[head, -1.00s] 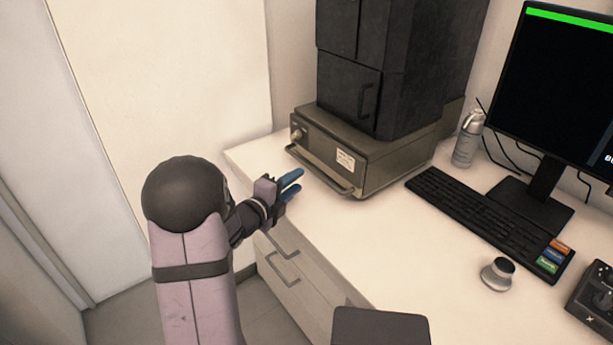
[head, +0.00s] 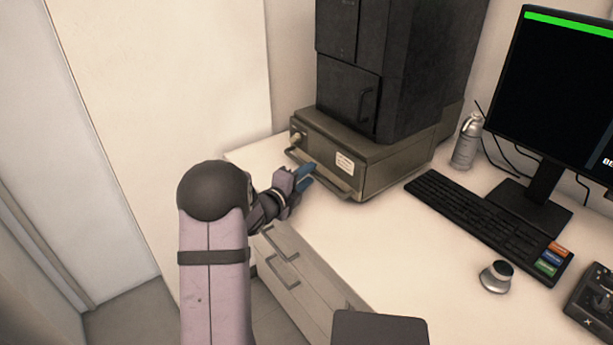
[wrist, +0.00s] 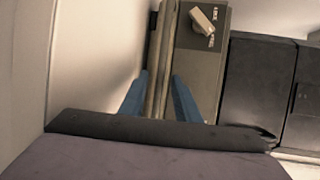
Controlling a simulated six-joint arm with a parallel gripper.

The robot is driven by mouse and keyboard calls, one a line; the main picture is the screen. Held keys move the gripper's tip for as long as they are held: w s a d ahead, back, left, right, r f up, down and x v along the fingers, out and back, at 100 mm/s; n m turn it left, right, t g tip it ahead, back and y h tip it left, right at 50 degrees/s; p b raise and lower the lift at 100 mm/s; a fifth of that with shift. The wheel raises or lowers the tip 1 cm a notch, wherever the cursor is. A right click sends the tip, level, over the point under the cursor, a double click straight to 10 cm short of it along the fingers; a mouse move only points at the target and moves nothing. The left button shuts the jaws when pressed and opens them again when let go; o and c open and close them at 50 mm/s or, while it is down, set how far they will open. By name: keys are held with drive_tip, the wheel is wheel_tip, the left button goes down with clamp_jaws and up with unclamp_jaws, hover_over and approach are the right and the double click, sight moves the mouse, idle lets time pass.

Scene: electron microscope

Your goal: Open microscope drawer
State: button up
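The microscope drawer (head: 318,153) is the front of the grey-brown base unit under the dark microscope column (head: 375,70). It looks shut. Its long bar handle (head: 336,188) runs across the front and also shows in the wrist view (wrist: 164,50). My gripper (head: 308,174) has blue fingers and is at the middle of the handle. In the wrist view my gripper (wrist: 159,88) is open, with one finger on each side of the bar. I cannot tell whether either finger touches it.
Desk drawers with handles (head: 280,245) lie below my gripper. The desk surface in front of the unit is clear.

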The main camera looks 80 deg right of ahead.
clamp_jaws()
drive_tip(key=w+a+b, duration=0.3)
drive_tip(key=w+a, duration=1.5)
unclamp_jaws()
drive_tip(key=shift+w, duration=0.1)
drive_tip(key=shift+a, duration=0.1)
